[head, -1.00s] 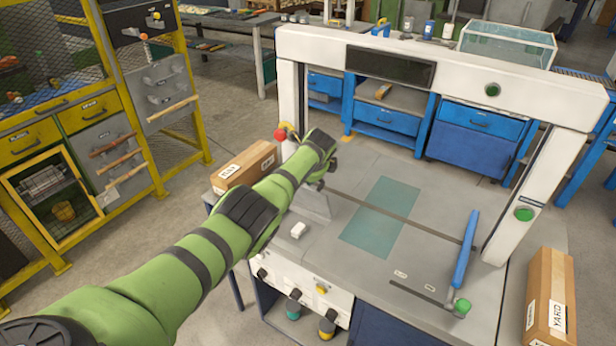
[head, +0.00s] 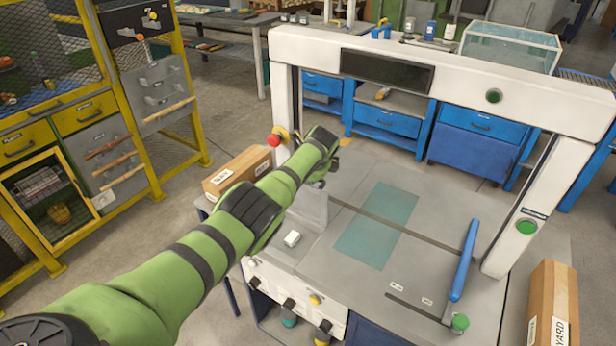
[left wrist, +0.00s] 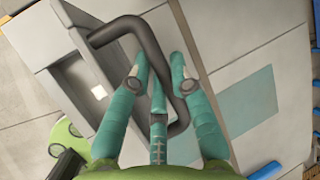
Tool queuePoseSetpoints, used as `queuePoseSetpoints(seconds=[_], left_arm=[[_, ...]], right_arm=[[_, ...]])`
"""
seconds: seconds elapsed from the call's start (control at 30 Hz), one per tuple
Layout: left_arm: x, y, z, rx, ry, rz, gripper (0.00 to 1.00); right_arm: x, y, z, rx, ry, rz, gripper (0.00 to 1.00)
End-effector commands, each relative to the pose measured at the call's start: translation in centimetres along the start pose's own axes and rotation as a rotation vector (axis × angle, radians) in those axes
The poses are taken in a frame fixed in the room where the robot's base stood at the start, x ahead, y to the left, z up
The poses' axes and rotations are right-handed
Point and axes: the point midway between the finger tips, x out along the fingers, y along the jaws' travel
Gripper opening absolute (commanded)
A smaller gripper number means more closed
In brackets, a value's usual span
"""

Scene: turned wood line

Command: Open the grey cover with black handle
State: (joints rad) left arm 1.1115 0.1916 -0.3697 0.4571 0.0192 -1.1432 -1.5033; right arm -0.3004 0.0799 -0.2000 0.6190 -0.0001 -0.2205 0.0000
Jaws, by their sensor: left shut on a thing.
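The grey cover (head: 313,210) is a pale grey panel on the left part of the machine's worktop, partly hidden by my left arm in the head view. Its black handle (left wrist: 140,27) shows in the left wrist view as a thick dark bent bar. My left gripper (head: 324,168) is at the handle, beside the machine's left post. In the left wrist view, the teal fingers of my left gripper (left wrist: 158,72) are closed around the bar, one finger lying between the other two. The handle is hidden in the head view. My right gripper is not in view.
A white frame (head: 480,75) arches over the worktop. A red button (head: 274,139) is close left of my gripper. A small white block (head: 291,238) is near the cover. A blue bar (head: 464,260) stands at the right. Cartons (head: 235,172) flank the machine.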

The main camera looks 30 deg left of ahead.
Motion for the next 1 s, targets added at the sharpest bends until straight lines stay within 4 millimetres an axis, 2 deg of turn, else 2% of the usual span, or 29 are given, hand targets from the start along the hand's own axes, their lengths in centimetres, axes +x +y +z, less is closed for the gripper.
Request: queuePoseSetpoints(seconds=[0.57, 0.6, 0.67, 1.0], left_arm=[[-0.14, -0.31, 0.05, 0.001, -0.002, -0.009, 0.00], [-0.14, -0.31, 0.05, 0.001, -0.002, -0.009, 0.25], [-0.13, -0.29, 0.04, 0.001, -0.002, -0.009, 0.46], [-0.02, -0.08, -0.01, 0.001, -0.001, -0.003, 0.46]], right_arm=[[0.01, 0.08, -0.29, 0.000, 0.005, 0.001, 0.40], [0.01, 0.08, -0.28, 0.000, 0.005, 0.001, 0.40], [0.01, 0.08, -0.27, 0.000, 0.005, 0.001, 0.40], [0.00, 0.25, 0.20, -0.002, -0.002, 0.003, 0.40]])
